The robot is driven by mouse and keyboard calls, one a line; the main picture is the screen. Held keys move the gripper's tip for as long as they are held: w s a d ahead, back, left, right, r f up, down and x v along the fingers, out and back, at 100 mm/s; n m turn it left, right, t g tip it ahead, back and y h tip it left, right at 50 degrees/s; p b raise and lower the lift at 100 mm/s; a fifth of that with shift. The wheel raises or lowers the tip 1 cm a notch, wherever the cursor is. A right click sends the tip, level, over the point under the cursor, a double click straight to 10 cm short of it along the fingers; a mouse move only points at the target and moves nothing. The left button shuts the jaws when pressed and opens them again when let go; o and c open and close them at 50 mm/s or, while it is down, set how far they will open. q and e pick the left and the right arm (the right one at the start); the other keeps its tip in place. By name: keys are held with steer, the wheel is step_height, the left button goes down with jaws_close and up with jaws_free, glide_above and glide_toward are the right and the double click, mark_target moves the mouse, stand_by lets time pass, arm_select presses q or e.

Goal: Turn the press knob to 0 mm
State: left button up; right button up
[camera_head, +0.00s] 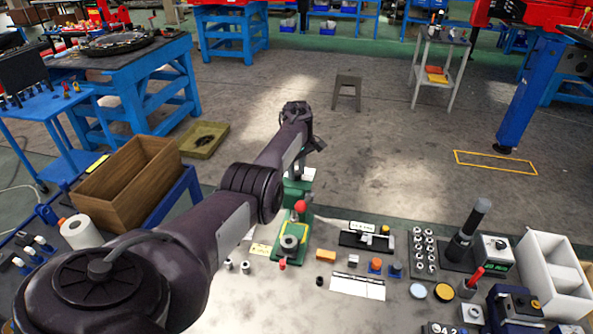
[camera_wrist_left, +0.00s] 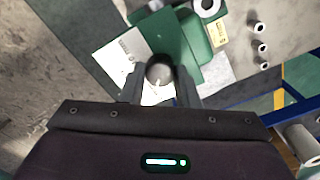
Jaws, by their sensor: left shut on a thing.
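The press (camera_head: 290,243) is a green machine at the back edge of the bench in the head view, with a red ball-ended lever (camera_head: 300,207). Its green body (camera_wrist_left: 190,38) also shows in the left wrist view. A white plate with small print (camera_wrist_left: 124,56) lies beside the knob. In the head view my left arm reaches over the bench and hides the knob. My right gripper is not in view.
Small metal cylinders (camera_wrist_left: 262,48) stand on the bench near the press. A black fixture (camera_head: 367,241), an orange block (camera_head: 326,255) and a rack of metal parts (camera_head: 424,251) sit to its right. A wooden box (camera_head: 128,180) stands left of my arm.

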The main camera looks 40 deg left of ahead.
mark_target(297, 172)
arm_select(q)
steer(key=shift+n+b, duration=0.3)
steer(key=shift+n, duration=0.8)
steer(key=o, duration=1)
steer(key=shift+c, duration=0.2)
step_height(297, 172, up, 8)
steer(key=shift+f+b, duration=0.1)
steer(key=shift+b, duration=0.25)
